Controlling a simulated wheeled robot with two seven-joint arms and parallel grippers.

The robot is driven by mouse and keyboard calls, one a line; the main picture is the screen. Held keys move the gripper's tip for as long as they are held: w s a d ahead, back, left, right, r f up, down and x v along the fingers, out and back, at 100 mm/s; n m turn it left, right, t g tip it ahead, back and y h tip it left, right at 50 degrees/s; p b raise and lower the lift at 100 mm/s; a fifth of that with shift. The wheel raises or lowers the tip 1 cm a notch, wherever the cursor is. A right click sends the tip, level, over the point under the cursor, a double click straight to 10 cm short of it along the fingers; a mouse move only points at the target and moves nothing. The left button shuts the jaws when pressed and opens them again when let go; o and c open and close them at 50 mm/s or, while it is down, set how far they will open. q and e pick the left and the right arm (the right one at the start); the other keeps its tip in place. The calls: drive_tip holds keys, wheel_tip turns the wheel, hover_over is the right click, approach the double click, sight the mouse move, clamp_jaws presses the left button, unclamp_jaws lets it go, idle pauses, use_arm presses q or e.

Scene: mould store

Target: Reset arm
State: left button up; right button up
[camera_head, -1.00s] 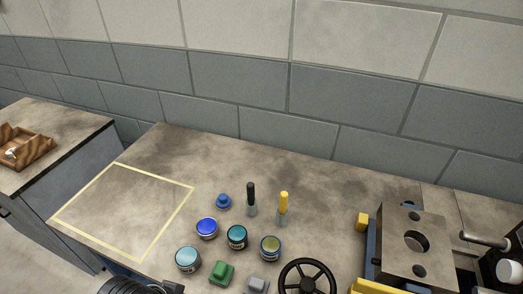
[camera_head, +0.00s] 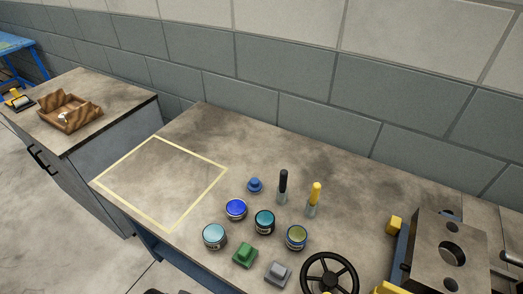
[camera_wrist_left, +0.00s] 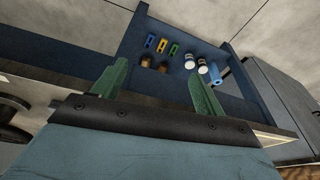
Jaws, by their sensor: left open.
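My left gripper (camera_wrist_left: 156,69) shows in the left wrist view with its two green fingers apart and nothing between them. Beyond the fingers is a blue tray or shelf (camera_wrist_left: 222,52) holding small items. In the head view almost nothing of my left arm shows, only a dark sliver at the bottom edge. My right gripper is in neither view.
The worktable (camera_head: 300,150) carries several paint tins (camera_head: 264,222), a black-handled tool (camera_head: 283,187), a yellow-handled one (camera_head: 315,199), a handwheel (camera_head: 329,273) and a metal mould block (camera_head: 446,252). The yellow outlined square (camera_head: 196,208) is empty. A wooden tray (camera_head: 70,113) sits on the left cabinet.

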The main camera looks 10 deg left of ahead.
use_arm(q)
drive_tip(key=s+f+g, duration=0.1)
drive_tip(key=s+f, duration=0.2)
drive_tip(key=f, duration=0.5)
drive_tip(key=s+f, duration=0.3)
drive_tip(key=f, duration=0.5)
drive_tip(key=s+a+f+b, duration=0.1)
drive_tip(key=s+a+f, duration=0.2)
drive_tip(key=s+f, duration=0.6)
drive_tip(key=s, duration=0.3)
drive_tip(key=shift+s+f+g+b, duration=0.15)
drive_tip(key=shift+f+g+b, duration=0.15)
drive_tip(key=shift+f+g, duration=0.1)
